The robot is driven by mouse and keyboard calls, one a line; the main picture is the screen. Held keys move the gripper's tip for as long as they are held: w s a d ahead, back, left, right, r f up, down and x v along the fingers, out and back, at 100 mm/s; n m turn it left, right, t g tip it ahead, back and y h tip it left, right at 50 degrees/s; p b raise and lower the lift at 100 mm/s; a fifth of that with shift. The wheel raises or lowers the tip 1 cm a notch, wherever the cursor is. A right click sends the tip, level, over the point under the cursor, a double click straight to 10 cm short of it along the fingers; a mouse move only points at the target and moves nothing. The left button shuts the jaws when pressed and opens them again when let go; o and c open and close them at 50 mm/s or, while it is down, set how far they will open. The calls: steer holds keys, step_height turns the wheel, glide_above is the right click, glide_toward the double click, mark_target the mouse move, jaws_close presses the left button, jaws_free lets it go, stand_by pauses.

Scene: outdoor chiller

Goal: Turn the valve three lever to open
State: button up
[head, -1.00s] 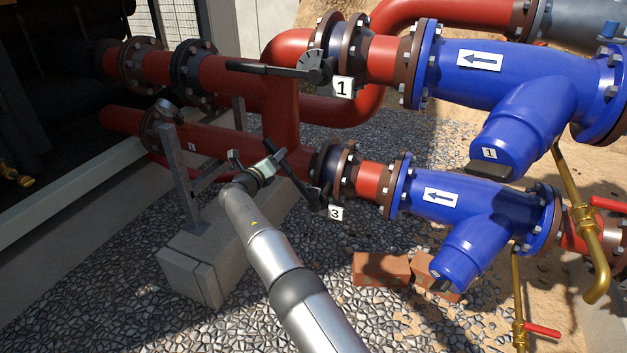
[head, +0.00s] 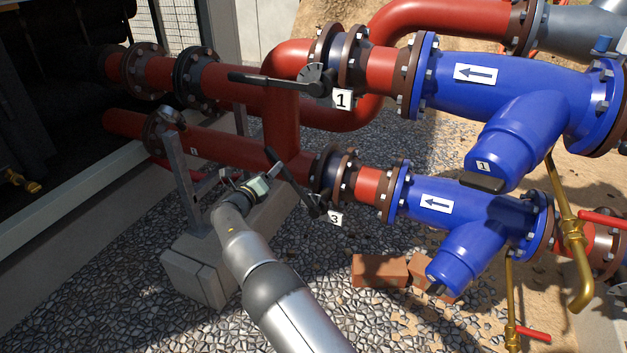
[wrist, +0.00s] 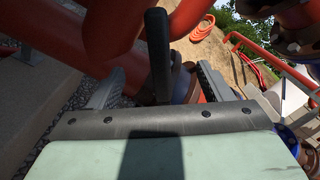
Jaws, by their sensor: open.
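The valve three lever (head: 291,180) is a dark handle on the lower red pipe. It slants from upper left down to its pivot beside the white "3" sign (head: 335,218). My gripper (head: 270,177) is at the left side of the lever, near its upper half. In the wrist view the black lever (wrist: 158,55) stands upright between the two fingers of my gripper (wrist: 158,88). The fingers are spread, with visible gaps on both sides of the lever. Part of the valve body (wrist: 184,82) shows behind the lever.
The valve one lever (head: 268,82) lies nearly level on the upper pipe, by the "1" sign (head: 342,99). A grey post (head: 182,170) on a concrete block (head: 195,270) stands left of my gripper. Blue strainers (head: 470,215) are to the right. Bricks (head: 380,270) lie on the gravel.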

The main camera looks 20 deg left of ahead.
steer(key=shift+s+a+p, duration=0.1)
steer(key=shift+s+p, duration=0.2)
steer(key=shift+s, duration=0.8)
